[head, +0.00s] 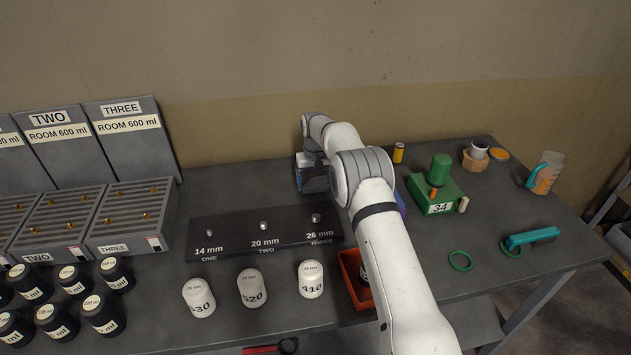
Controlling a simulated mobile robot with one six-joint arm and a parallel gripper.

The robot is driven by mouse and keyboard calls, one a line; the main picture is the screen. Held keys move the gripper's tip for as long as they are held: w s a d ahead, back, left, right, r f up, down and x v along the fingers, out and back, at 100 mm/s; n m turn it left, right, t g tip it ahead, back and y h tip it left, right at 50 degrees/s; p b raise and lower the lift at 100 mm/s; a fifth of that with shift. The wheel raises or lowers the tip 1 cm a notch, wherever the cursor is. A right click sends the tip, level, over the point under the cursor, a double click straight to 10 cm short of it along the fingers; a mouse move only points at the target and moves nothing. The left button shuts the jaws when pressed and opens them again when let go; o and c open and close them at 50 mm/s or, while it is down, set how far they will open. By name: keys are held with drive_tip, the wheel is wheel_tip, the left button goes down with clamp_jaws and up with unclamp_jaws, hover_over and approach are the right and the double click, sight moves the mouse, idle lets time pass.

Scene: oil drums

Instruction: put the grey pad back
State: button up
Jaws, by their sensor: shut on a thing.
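My gripper (313,178) is at the back of the table, just behind the black strip marked 14, 20 and 26 mm. It is small in the picture and partly covered by my own arm. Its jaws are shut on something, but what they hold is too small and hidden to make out. I cannot pick out a grey pad for certain anywhere in view.
The black strip (225,246) bears three small knobs. White jars (251,288) stand before it. Grey slatted trays (130,216) and black jars fill the left. A red tray (350,268) is partly behind my arm. A green block (420,197) stands right.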

drive_tip(key=shift+f, duration=0.2)
drive_tip(key=o, duration=0.9)
drive_tip(key=shift+r, duration=0.1)
drive_tip(key=shift+r, duration=0.1)
